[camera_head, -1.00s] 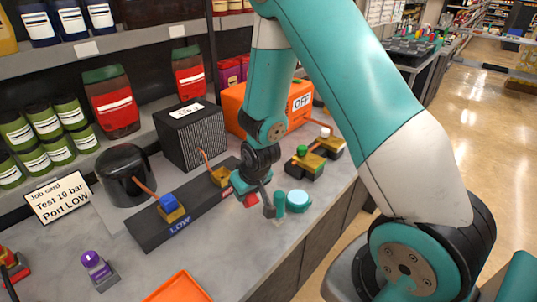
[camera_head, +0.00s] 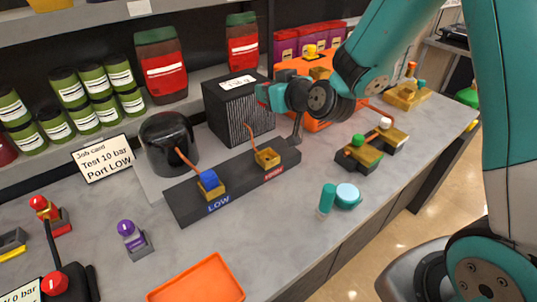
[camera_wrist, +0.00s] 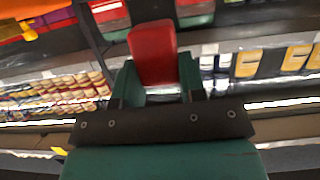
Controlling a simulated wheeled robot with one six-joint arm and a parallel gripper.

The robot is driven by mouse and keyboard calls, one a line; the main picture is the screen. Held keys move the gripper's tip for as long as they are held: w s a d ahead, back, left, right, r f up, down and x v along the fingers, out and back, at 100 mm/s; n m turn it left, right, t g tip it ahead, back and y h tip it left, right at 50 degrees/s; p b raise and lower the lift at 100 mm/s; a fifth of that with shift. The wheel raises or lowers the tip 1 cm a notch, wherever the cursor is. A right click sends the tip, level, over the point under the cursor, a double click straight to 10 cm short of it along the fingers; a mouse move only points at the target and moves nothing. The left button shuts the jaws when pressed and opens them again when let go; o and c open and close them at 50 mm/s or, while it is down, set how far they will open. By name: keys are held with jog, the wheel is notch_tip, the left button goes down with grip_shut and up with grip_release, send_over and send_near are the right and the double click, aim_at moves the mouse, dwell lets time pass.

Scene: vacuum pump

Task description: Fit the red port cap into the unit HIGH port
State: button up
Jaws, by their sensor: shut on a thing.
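My gripper (camera_wrist: 157,82) is shut on the red port cap (camera_wrist: 153,52), which stands out past the fingertips in the wrist view. In the head view my gripper (camera_head: 270,96) is raised in front of the black box, turned sideways toward the shelves, with the cap hard to make out. The unit is a dark bar (camera_head: 236,190) on the counter. Its HIGH port (camera_head: 267,158) is a brass block with an open top beside the red HIGH label, below and apart from my gripper. Its LOW port (camera_head: 211,190) carries a blue cap.
A black box (camera_head: 238,112) and a dark round pot (camera_head: 168,143) stand behind the unit. Brass valves with green and white caps (camera_head: 358,153) sit to the right. A teal cylinder and disc (camera_head: 346,195) and an orange tray (camera_head: 198,280) lie in front. The counter between is clear.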

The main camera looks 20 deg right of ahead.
notch_tip(320, 180, down, 14)
jog(key=b, duration=0.4)
jog(key=shift+r+b, duration=0.25)
jog(key=shift+b, duration=0.05)
jog(key=shift+f+b, duration=1.05)
jog(key=shift+f, duration=1)
jog(key=shift+f, duration=0.1)
jog(key=shift+f+b, duration=0.1)
jog(key=shift+b, duration=0.2)
jog(key=o, duration=1)
